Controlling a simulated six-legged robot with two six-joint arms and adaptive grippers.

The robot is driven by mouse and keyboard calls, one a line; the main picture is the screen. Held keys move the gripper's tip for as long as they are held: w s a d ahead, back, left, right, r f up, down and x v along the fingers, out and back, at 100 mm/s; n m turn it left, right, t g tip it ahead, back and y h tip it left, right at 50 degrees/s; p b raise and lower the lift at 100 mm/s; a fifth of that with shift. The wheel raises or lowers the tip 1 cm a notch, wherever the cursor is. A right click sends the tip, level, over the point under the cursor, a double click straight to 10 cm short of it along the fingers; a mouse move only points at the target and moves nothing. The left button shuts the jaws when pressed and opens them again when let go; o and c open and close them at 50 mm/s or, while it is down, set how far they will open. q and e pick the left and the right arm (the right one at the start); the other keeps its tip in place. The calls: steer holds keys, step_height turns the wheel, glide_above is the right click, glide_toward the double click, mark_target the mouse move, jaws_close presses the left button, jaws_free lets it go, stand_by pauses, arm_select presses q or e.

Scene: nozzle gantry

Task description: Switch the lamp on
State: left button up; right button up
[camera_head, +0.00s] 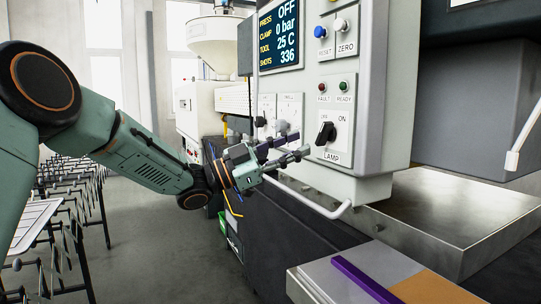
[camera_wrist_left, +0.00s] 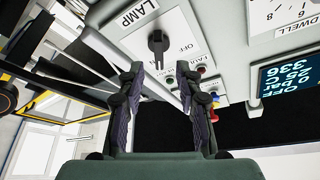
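The lamp switch (camera_head: 325,133) is a black rotary knob on a white plate marked LAMP, with OFF and ON above it, low on the grey control panel. In the left wrist view the knob (camera_wrist_left: 157,42) appears upside down, its handle pointing down the picture; I cannot tell its exact setting. My left gripper (camera_head: 299,145) is just left of the knob in the head view. In the left wrist view its two dark fingers (camera_wrist_left: 159,75) are apart, with nothing between them, and the knob lies beyond their tips. My right gripper is in neither view.
Above the switch are FAULT and READY lights (camera_head: 334,87), then the blue RESET (camera_head: 320,31) and white ZERO (camera_head: 341,25) buttons and a display (camera_head: 279,35). A white bar handle (camera_head: 330,210) runs below the panel. A board with a purple strip (camera_head: 362,279) lies lower right.

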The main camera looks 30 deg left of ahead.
arm_select(q)
steer(key=v, duration=0.6)
steer(key=shift+a, duration=0.1)
stand_by(0.6)
